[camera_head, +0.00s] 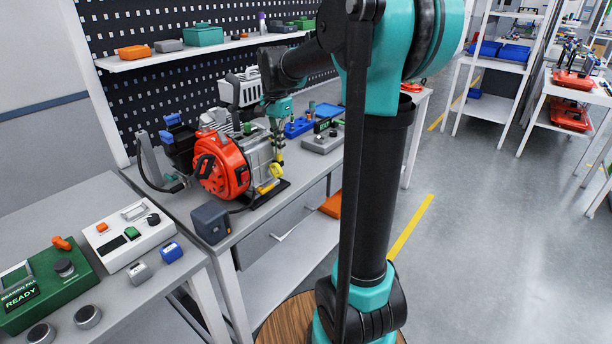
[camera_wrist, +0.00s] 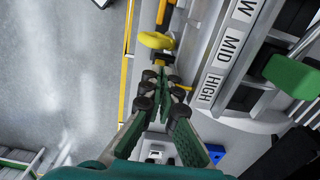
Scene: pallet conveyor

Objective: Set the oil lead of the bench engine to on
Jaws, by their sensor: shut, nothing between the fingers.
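The bench engine (camera_head: 262,150), with a red-orange round housing (camera_head: 222,165), stands on the workbench in the head view. My gripper (camera_head: 278,148) points down at the engine's right side. Its fingers are shut and empty. In the wrist view, my gripper's tips (camera_wrist: 160,74) are close below a yellow rounded part (camera_wrist: 157,40); I cannot tell whether they touch. A yellow part (camera_head: 268,187) also shows low on the engine in the head view. I cannot tell which part is the oil lead or its setting.
A panel (camera_wrist: 222,58) with labels including MID and HIGH and a green knob (camera_wrist: 292,75) are at right in the wrist view. A dark grey box (camera_head: 211,222) stands at the bench's front edge. A grey device (camera_head: 322,140) sits right of the engine.

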